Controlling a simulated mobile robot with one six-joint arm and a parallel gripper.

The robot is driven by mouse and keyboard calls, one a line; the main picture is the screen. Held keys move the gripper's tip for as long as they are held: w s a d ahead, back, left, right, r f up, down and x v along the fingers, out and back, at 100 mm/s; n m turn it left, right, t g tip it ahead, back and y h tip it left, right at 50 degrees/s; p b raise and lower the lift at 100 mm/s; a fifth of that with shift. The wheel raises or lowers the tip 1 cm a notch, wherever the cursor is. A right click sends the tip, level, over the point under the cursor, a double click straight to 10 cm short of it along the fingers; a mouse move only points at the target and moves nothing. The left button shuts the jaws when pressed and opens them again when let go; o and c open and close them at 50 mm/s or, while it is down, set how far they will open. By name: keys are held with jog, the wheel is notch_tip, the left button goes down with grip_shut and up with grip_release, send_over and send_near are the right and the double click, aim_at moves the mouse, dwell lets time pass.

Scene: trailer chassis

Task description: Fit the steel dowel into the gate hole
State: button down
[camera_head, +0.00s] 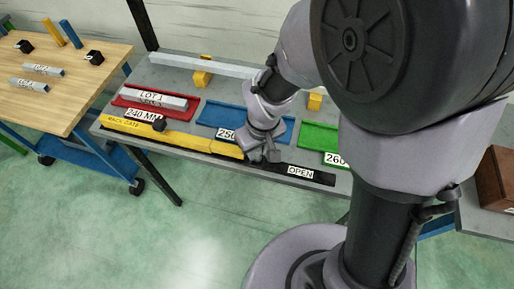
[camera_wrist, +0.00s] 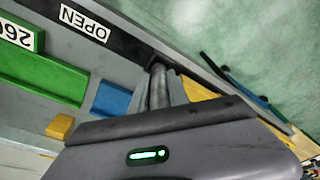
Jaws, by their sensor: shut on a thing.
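My gripper (camera_head: 264,156) is low over the front of the bench, at the right end of the yellow rack gate (camera_head: 175,136). In the wrist view my gripper (camera_wrist: 163,88) is shut on a grey, rounded piece that looks like the steel dowel (camera_wrist: 157,84). Its lower end is at the dark rail beside the yellow gate (camera_wrist: 203,88). I cannot tell whether it is in the gate hole or above it. The hole is hidden. A black knob (camera_head: 159,124) stands on the gate's left part.
The black rail carries an OPEN label (camera_head: 300,171), right of my gripper. Behind are a red tray (camera_head: 120,101) with a grey bar labelled LOT 1, a blue tray (camera_head: 212,113) and a green tray (camera_head: 318,138). A wooden table (camera_head: 80,60) stands at left.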

jog(key=shift+f+b, duration=0.75)
jog(key=shift+f, duration=0.15)
jog(key=c, duration=1.2)
grip_release()
jog(key=shift+r, duration=0.1)
jog(key=shift+o, duration=0.2)
notch_tip(320, 180, up, 17)
jog(key=s+d+p, duration=0.1)
jog(key=s+p, duration=0.1)
jog(key=p, duration=0.5)
jog(key=shift+s, duration=0.2)
jog(key=shift+d+r, duration=0.1)
jog(key=s+d+r+m+t+y+b, duration=0.1)
jog(key=s+d+r+m+t+b, duration=0.1)
jog(key=s+d+m+t+b, duration=0.2)
jog(key=s+d+m+b, duration=0.1)
jog(key=s+m+b, duration=0.2)
jog(key=s+m, duration=0.2)
jog(key=shift+d+r+b, duration=0.2)
jog(key=shift+d+b, duration=0.1)
jog(key=shift+b, duration=0.05)
